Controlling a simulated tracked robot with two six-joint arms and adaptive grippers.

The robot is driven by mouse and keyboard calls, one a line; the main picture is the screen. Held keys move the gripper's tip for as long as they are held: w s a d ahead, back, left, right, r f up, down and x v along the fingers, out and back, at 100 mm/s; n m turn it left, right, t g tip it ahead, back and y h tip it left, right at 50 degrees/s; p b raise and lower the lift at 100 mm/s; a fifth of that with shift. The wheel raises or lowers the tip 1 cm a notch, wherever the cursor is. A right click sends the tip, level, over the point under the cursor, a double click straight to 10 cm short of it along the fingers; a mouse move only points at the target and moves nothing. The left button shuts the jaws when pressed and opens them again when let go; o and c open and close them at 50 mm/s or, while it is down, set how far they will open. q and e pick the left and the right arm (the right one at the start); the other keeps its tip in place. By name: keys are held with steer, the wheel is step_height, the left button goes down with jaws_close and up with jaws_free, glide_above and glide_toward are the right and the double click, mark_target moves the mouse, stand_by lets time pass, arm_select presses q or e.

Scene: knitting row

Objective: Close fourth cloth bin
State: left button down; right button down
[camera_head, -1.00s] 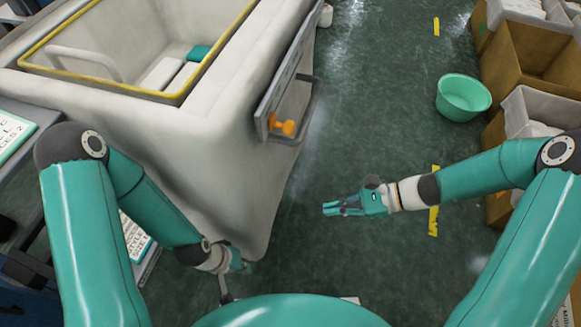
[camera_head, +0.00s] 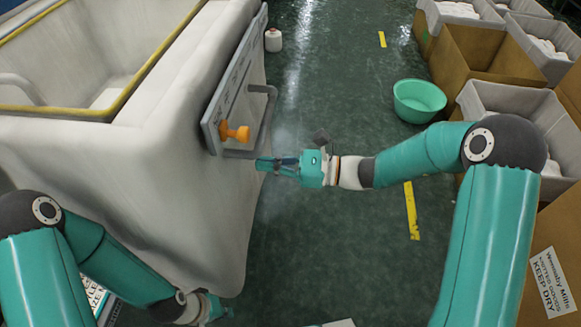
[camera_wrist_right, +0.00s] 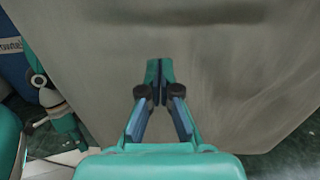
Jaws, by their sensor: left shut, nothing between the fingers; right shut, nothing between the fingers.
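A large pale cloth bin (camera_head: 150,190) with a yellow-edged open top fills the left of the head view. Its side carries a grey panel (camera_head: 236,82) with an orange knob (camera_head: 235,133) and a grey bar handle (camera_head: 268,112). My right gripper (camera_head: 262,163) is shut and empty, its tips just below the panel's lower edge; whether they touch the bin is unclear. In the right wrist view its shut fingers (camera_wrist_right: 159,70) point at the bin's plain cloth side (camera_wrist_right: 225,60). My left gripper (camera_head: 222,308) is shut and empty, low beside the bin's bottom corner.
A teal basin (camera_head: 418,100) sits on the dark green floor. A white bottle (camera_head: 273,40) stands behind the panel. The floor between the bin and boxes is mostly clear.

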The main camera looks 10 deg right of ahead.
mark_target(240, 162)
steer(key=shift+x, duration=1.6)
steer(key=shift+a, duration=0.1)
